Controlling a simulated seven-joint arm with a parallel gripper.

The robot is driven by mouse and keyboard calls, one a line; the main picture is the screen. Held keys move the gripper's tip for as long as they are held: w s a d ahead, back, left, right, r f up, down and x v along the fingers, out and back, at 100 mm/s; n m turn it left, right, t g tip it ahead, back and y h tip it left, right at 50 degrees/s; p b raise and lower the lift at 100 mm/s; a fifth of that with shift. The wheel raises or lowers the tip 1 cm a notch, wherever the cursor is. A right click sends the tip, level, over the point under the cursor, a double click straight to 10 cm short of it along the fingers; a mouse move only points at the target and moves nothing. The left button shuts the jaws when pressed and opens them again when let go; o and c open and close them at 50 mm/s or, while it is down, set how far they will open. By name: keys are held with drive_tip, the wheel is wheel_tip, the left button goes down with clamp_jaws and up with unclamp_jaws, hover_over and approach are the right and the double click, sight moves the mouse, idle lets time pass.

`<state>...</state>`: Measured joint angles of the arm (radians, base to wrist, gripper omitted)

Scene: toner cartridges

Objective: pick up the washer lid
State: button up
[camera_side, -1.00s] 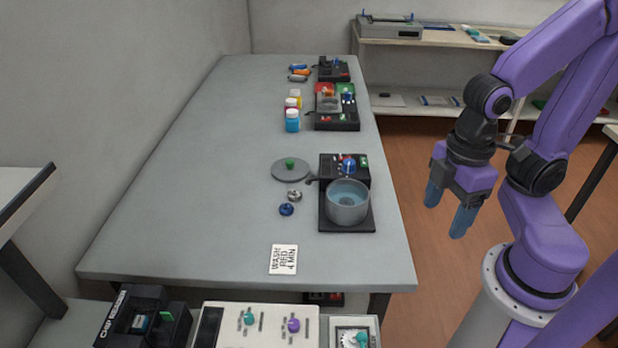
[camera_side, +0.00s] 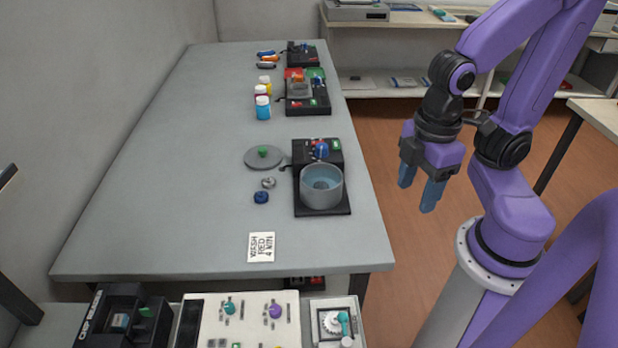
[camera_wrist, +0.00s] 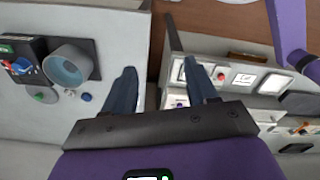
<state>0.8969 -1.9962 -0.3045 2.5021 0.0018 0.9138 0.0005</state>
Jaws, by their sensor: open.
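The washer lid (camera_side: 254,158) is a flat grey disc with a green knob on top. It lies on the grey table, left of the washer (camera_side: 321,187), a grey open pot with bluish contents on a black base. In the wrist view the lid's green knob shows at the left (camera_wrist: 39,97), below the washer pot (camera_wrist: 68,68). My gripper (camera_side: 418,196) is open and empty, hanging over the floor to the right of the table, well apart from the lid. Its two blue fingers show spread in the wrist view (camera_wrist: 162,88).
A silver piece (camera_side: 268,183) and a blue piece (camera_side: 261,197) lie just in front of the lid. Small bottles (camera_side: 262,106) stand farther back. The table's left side is clear. Control panels (camera_side: 240,318) stand in front.

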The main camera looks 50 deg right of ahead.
drive_tip(key=w+a+r+m+h, duration=0.1)
drive_tip(key=w+a+m, duration=0.25)
drive_tip(key=w, duration=0.65)
drive_tip(key=w+a+m+t, duration=0.1)
drive_tip(key=w+a+m, duration=0.1)
drive_tip(key=w+m, duration=0.5)
drive_tip(key=w+a+r+m+h, duration=0.1)
drive_tip(key=w+a+m, duration=0.2)
drive_tip(key=w, duration=0.9)
drive_tip(key=m+h, duration=0.3)
drive_tip(key=m, duration=1)
hover_over(262, 149)
drive_tip(key=a, duration=0.2)
drive_tip(key=shift+n+t, duration=0.25)
drive_tip(key=shift+t, duration=0.05)
drive_tip(key=f, duration=1.7)
drive_tip(key=shift+s, duration=0.3)
drive_tip(key=shift+a+x, duration=0.1)
drive_tip(key=shift+x, duration=1.25)
drive_tip(key=shift+a+x, duration=0.15)
drive_tip(key=shift+x, duration=1.15)
drive_tip(key=shift+s+f, duration=0.15)
drive_tip(key=shift+c, duration=0.4)
